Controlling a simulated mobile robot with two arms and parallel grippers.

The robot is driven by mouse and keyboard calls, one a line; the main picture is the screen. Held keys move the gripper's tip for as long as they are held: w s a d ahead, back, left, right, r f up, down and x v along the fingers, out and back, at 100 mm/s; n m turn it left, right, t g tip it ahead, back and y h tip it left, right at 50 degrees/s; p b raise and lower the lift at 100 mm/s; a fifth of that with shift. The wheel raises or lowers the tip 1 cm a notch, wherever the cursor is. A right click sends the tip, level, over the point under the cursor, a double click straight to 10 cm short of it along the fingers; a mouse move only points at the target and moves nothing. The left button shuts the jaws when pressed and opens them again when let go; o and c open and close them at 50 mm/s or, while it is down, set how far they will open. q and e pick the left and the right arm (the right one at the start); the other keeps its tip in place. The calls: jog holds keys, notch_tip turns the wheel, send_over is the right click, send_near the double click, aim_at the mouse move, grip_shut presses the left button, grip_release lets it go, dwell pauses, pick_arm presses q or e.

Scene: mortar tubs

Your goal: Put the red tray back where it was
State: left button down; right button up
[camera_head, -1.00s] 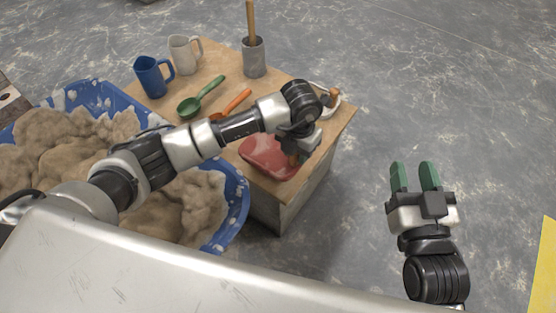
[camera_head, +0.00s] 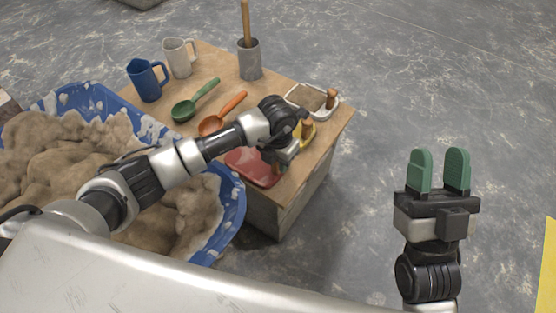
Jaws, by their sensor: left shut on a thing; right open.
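The red tray (camera_head: 247,164) is at the front part of the wooden bench top (camera_head: 218,68), near its front right edge. My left gripper (camera_head: 277,167) is at the tray's right end and shut on it, seemingly at a wooden handle mostly hidden by the fingers. I cannot tell whether the tray touches the bench top or is slightly above it. My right gripper (camera_head: 438,172) has green finger pads, is open and empty, and is over the floor right of the bench.
A yellow tray (camera_head: 309,133) and a white tray (camera_head: 304,90) with wooden handles line the right edge. A blue tub (camera_head: 233,211) of mortar is left.

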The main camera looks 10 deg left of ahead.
pick_arm(q)
jog(key=c, duration=0.7)
grip_release()
jog(key=shift+c, duration=0.2)
jog(key=shift+r, duration=0.25)
notch_tip(320, 180, up, 5)
jog(key=shift+r+p, duration=0.1)
jog(key=shift+p, duration=1)
notch_tip(320, 180, up, 5)
jog(key=shift+a+r+p, duration=0.1)
jog(key=shift+r+p, duration=0.05)
jog(key=shift+p, duration=0.7)
jog(key=shift+r, duration=0.5)
pick_arm(e)
jog(key=w+d+f+g+h, duration=0.1)
jog(key=w+f+g+h, duration=0.2)
jog(key=f+g, duration=0.7)
jog(key=shift+f+h, duration=0.4)
jog(key=shift+w, duration=0.1)
